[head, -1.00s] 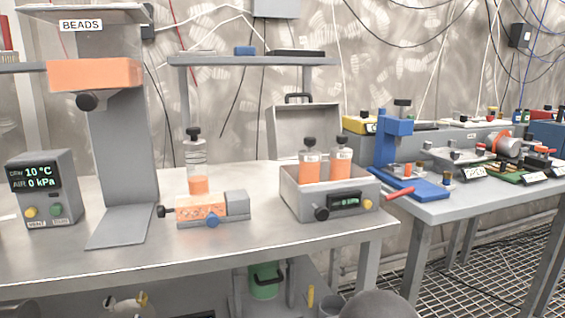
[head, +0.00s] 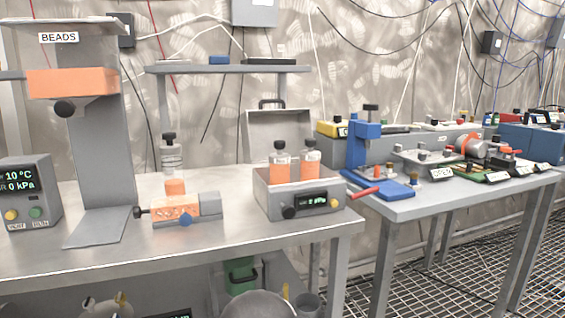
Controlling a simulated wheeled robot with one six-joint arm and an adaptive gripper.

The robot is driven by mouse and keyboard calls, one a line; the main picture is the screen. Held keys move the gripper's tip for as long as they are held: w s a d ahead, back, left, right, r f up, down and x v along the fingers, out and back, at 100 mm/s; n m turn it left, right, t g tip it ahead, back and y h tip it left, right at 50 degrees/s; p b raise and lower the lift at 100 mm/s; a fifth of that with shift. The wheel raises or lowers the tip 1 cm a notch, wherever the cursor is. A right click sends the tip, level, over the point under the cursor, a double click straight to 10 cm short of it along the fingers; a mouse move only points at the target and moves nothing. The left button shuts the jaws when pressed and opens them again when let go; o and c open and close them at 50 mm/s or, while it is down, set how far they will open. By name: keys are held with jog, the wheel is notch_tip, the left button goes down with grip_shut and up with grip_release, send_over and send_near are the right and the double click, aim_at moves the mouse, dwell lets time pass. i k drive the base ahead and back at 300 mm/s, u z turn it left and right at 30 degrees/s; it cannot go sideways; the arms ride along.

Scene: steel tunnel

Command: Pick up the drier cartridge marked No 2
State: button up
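Two clear cartridges with orange filling and black knobs stand upright in a grey open box with a small display (head: 262,198): a left one (head: 279,170) and a right one (head: 310,168). A third cartridge (head: 171,157), clear above and orange below with a black knob, stands on an orange and grey fixture (head: 178,209) to their left. The labels are too small to read, so I cannot tell which is No 2. My gripper is not in view.
A grey stand marked BEADS (head: 98,150) and a control box reading 10 °C and 0 kPa (head: 30,192) stand at the left of the steel bench (head: 120,258). A red handle (head: 363,192) sticks out right of the grey box. A second bench (head: 440,203) holds a blue press (head: 362,150).

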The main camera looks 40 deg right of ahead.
aim_at(279, 161)
jog(key=k, duration=0.5)
jog(key=u, duration=2.65)
jog(key=i, duration=1.7)
jog(key=z, duration=2.25)
